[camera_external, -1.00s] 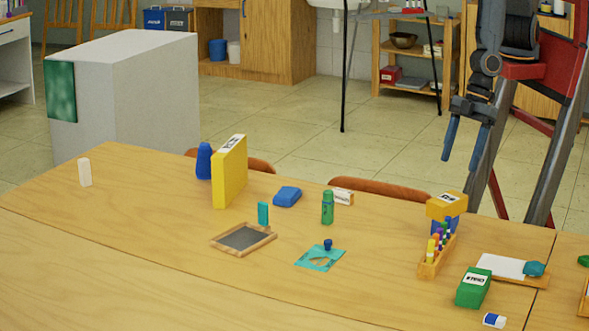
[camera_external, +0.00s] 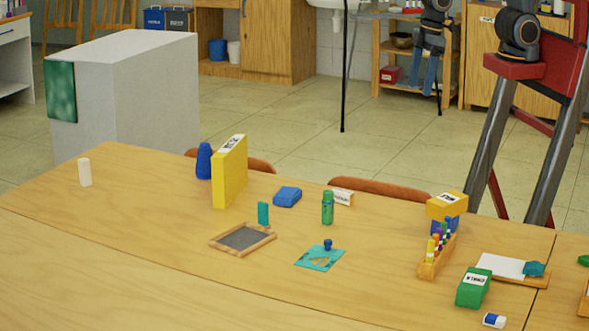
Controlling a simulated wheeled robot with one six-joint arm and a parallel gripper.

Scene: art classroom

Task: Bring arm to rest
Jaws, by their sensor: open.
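My gripper (camera_external: 424,80) is at the top of the view, hanging with its blue fingers pointing down. It is beyond the far edge of the wooden table (camera_external: 130,225), in front of the wooden shelf unit. The two fingers are apart with nothing visible between them. It touches nothing on the table. My arm's upper part shows at the top right, on my red and grey frame.
The table holds a yellow box (camera_external: 229,175), a green bottle (camera_external: 328,208), a small framed slate (camera_external: 243,239), a marker holder (camera_external: 436,257) and a green box (camera_external: 473,288). Orange chairs (camera_external: 380,189) stand at its far edge. A grey block (camera_external: 150,95) stands at left.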

